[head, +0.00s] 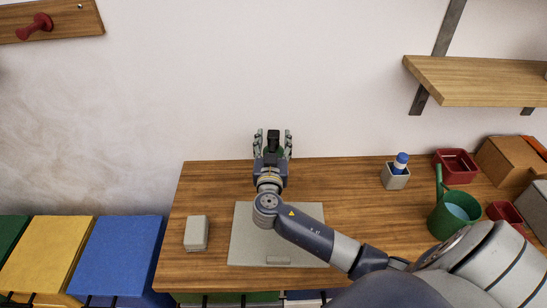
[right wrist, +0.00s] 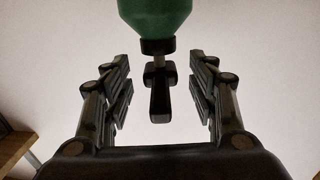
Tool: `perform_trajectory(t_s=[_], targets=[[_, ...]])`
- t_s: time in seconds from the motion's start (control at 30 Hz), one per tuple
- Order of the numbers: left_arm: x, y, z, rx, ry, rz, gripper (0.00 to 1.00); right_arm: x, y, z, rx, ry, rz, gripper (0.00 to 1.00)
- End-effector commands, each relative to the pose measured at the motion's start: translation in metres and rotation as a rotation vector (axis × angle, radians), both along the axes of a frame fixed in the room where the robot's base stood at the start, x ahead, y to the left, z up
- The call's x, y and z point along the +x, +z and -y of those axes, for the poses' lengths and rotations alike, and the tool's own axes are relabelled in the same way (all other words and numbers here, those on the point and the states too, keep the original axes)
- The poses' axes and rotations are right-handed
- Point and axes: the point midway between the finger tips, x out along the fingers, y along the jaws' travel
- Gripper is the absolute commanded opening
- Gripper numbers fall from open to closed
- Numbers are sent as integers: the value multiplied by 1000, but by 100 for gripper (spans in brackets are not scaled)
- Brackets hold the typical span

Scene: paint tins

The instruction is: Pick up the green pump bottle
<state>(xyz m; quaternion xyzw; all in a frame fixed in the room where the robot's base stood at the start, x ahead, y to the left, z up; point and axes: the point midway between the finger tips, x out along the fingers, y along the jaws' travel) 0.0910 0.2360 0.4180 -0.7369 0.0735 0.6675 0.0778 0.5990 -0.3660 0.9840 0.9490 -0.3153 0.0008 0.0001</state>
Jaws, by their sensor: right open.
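The green pump bottle (right wrist: 158,18) shows at the top of the right wrist view, with its black pump head pointing down in that picture. My right gripper (right wrist: 160,75) is open, with one finger on each side of the pump and a clear gap on both sides. In the head view my right gripper (head: 273,134) is over the back edge of the table, and the black pump top (head: 273,140) shows between its fingers. Most of the bottle is hidden there by the gripper and wrist. My left gripper is in neither view.
A grey board (head: 240,247) lies on the wooden table (head: 180,265), with a small grey block (head: 196,233) to its left. A blue-capped item (head: 401,161) in a grey holder, a green watering can (head: 447,217) and red containers (head: 456,166) stand right. A shelf (head: 480,82) hangs above.

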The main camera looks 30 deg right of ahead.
Motion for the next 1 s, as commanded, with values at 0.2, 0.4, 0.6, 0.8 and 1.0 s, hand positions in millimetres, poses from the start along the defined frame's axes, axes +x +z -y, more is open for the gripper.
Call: perform_trajectory(t_s=[0.2, 0.4, 0.6, 0.8, 1.0], targets=[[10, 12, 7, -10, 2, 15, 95, 19, 1, 13, -2, 1, -2, 53], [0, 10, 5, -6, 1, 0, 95, 20, 0, 14, 0, 1, -1, 53], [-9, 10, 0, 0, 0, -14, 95, 20, 0, 14, 0, 1, -1, 26], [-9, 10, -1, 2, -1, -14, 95, 20, 0, 14, 0, 1, -1, 0], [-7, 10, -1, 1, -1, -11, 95, 20, 1, 14, -1, 0, 2, 0]])
